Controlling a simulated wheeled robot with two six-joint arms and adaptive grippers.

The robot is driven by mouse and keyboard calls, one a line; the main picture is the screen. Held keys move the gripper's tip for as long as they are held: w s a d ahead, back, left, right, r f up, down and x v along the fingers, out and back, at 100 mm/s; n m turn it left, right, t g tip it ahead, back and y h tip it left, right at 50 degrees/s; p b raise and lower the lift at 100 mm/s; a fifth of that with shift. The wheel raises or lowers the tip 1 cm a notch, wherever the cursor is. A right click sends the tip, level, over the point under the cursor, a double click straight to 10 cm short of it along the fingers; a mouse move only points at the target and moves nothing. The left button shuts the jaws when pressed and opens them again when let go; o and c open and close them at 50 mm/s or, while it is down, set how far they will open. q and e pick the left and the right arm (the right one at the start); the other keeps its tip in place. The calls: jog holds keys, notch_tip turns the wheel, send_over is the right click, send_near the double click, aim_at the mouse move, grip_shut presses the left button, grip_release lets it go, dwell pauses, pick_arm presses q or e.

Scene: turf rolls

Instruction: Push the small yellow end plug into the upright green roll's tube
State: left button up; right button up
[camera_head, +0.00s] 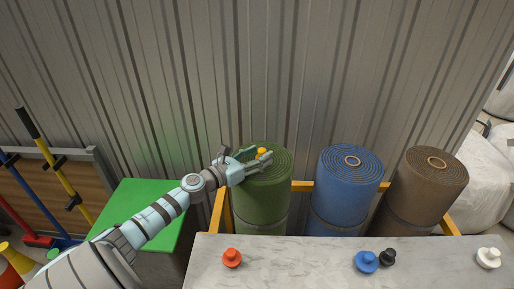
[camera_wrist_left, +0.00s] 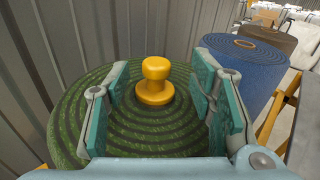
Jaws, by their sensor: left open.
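The upright green roll (camera_head: 262,200) stands at the left of a row of rolls; its spiral top also shows in the left wrist view (camera_wrist_left: 130,137). The small yellow end plug (camera_wrist_left: 155,82) sits upright at the centre of that top, knob up; it also shows in the head view (camera_head: 261,152). It covers the tube's mouth, and how deep it sits I cannot tell. My left gripper (camera_head: 262,160) is open over the roll's top. In the left wrist view its fingers (camera_wrist_left: 163,100) stand apart on either side of the plug, with gaps. My right gripper is not in view.
A blue roll (camera_head: 347,190) and a brown roll (camera_head: 428,185) stand to the right in a yellow frame (camera_head: 303,186). A corrugated wall (camera_head: 300,80) rises behind.

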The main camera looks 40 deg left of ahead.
pick_arm(q)
notch_tip(320, 180, up, 10)
jog(key=shift+f, duration=0.2)
dwell(0.7)
